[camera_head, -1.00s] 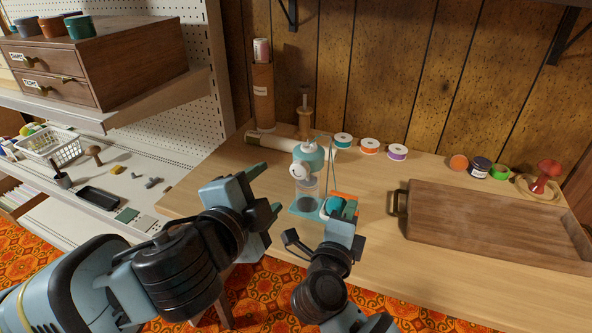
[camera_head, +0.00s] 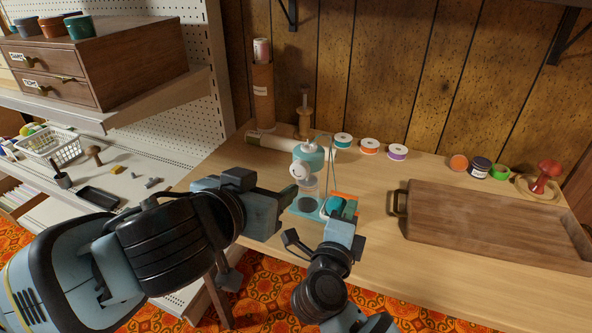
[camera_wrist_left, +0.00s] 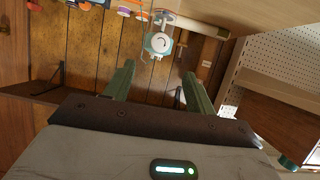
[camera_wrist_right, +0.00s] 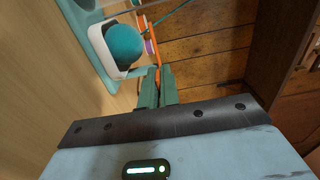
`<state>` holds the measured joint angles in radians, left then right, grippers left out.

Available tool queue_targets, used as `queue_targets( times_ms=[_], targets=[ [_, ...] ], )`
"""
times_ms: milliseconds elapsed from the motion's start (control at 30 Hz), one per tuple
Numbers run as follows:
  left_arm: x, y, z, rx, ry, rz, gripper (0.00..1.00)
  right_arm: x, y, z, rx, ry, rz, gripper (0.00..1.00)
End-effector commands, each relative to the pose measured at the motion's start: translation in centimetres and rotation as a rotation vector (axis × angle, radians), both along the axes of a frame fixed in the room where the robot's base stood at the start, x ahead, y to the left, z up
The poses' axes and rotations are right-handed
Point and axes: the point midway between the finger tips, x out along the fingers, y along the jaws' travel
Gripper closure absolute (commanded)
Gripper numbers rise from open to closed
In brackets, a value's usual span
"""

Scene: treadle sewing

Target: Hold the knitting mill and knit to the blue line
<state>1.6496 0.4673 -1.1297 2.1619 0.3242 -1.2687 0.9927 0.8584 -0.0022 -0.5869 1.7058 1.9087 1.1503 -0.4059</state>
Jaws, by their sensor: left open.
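The knitting mill (camera_head: 309,153) is a teal machine with a round white crank hub, a clear cylinder and a teal base, upright on the table. It also shows in the left wrist view (camera_wrist_left: 158,43), ahead of the fingers. A teal yarn ball (camera_wrist_right: 124,44) sits in a white cup on its base. My left gripper (camera_head: 286,207) is open and empty, left of the mill and apart from it. My right gripper (camera_wrist_right: 158,80) has its fingers close together on an orange tab (camera_wrist_right: 160,57) by the base. No blue line can be made out.
A wooden tray (camera_head: 480,228) fills the table's right side. A cream roll (camera_head: 278,142) lies behind the mill. Shelves (camera_head: 95,122) stand at the left.

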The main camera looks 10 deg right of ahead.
Motion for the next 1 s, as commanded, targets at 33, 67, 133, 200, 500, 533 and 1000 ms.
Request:
queue_targets(
  times_ms=[33, 67, 133, 200, 500, 533, 1000],
  targets=[
    [0.1, -0.1, 0.0, 0.001, 0.000, 0.000, 0.44, 0.0, 0.0, 0.0, 0.000, 0.000, 0.000, 1.00],
    [0.2, -0.1, -0.1, 0.001, -0.001, 0.001, 0.44, 0.0, 0.0, 0.0, 0.000, 0.000, 0.000, 1.00],
    [0.7, -0.4, -0.3, 0.003, 0.000, 0.001, 0.44, 0.0, 0.0, 0.0, 0.000, 0.000, 0.000, 1.00],
    [1.3, -0.7, -0.6, 0.003, -0.002, 0.001, 0.44, 0.0, 0.0, 0.0, 0.000, 0.000, 0.000, 1.00],
    [5.1, -2.9, -2.4, 0.004, -0.002, 0.000, 0.44, 0.0, 0.0, 0.0, 0.000, 0.000, 0.000, 1.00],
    [5.5, -3.1, -2.6, 0.003, -0.002, 0.002, 0.44, 0.0, 0.0, 0.0, 0.000, 0.000, 0.000, 1.00],
    [9.4, -5.3, -4.5, 0.003, -0.002, 0.001, 0.44, 0.0, 0.0, 0.0, 0.000, 0.000, 0.000, 1.00]
  ],
)
